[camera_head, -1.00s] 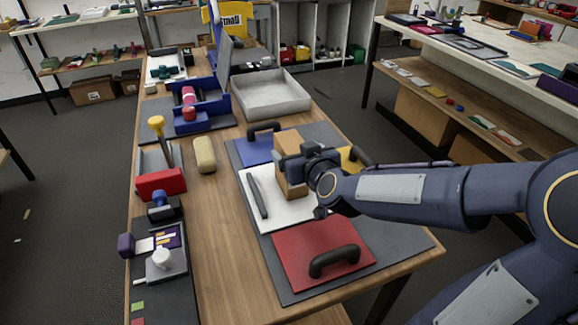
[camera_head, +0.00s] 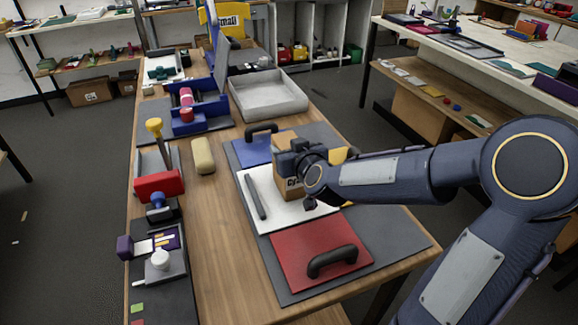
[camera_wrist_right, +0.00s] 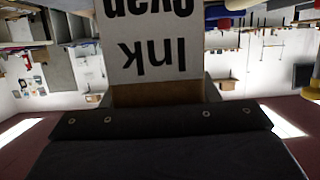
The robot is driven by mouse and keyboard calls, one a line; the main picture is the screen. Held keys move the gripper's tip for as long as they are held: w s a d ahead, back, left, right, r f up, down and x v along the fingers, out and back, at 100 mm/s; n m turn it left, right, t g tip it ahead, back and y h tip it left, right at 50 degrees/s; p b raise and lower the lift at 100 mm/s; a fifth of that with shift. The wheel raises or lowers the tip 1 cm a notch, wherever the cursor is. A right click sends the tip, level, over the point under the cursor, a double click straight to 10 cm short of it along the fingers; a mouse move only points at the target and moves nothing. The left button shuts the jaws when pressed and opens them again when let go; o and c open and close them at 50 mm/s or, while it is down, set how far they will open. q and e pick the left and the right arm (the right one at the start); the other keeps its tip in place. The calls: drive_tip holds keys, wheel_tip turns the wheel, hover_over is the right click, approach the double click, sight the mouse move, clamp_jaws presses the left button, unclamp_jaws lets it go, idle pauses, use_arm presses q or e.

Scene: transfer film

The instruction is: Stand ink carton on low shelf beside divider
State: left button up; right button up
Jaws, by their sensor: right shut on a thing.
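The ink carton (camera_head: 284,148) is a brown box in the head view, above the white panel on the worktable. My right gripper (camera_head: 292,162) is shut on it from the right side and covers part of it. The right wrist view shows the carton close up, with a pale label (camera_wrist_right: 150,55) reading "Ink" upside down. Whether the carton touches the panel is hard to tell. Compartments with upright dividers (camera_head: 311,30) stand at the back of the head view. Which low shelf and divider the task means is unclear. My left gripper is not in view.
A red panel with a black handle (camera_head: 331,262) and a blue panel (camera_head: 252,151) lie beside the white panel (camera_head: 283,217). A grey tray (camera_head: 296,104) stands behind. A wooden lower shelf (camera_head: 440,104) holds small items under the right table. Floor between the tables is clear.

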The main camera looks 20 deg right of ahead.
clamp_jaws()
drive_tip(key=shift+r, duration=0.1)
